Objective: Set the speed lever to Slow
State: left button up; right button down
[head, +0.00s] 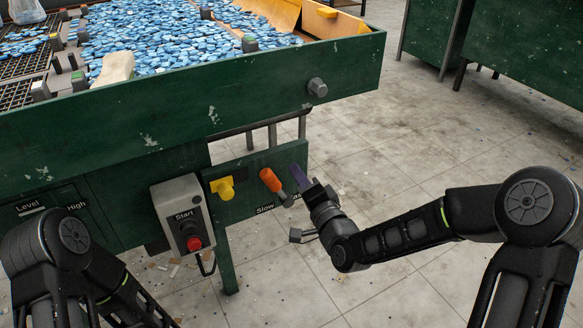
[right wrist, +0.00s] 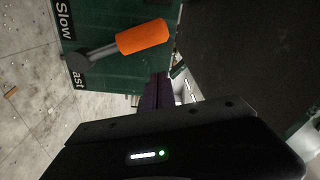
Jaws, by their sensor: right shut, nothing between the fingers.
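The speed lever (head: 270,180) has an orange handle on a grey arm, on the green panel under the machine. Its handle points up and leans left of its pivot, toward the Slow side. The Slow label (head: 265,209) is below left of the pivot; the Fast label is partly hidden behind the lever and my gripper. My right gripper (head: 297,178) is shut and empty, just right of the handle. In the right wrist view the orange handle (right wrist: 142,37) lies above the closed fingers (right wrist: 156,90), with a small gap in the picture. My left gripper is out of view.
A yellow knob (head: 224,188) sits left of the lever. Farther left is the grey Start box (head: 183,215) with a red button. The green machine wall (head: 200,110) overhangs above, holding blue mosaic pieces. The tiled floor (head: 385,125) to the right is clear.

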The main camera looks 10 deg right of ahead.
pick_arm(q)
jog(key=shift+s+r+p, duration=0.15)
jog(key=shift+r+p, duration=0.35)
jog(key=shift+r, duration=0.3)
pick_arm(e)
jog(key=v, duration=0.6)
jog(key=shift+d, duration=0.2)
jog(key=shift+s+f, duration=0.1)
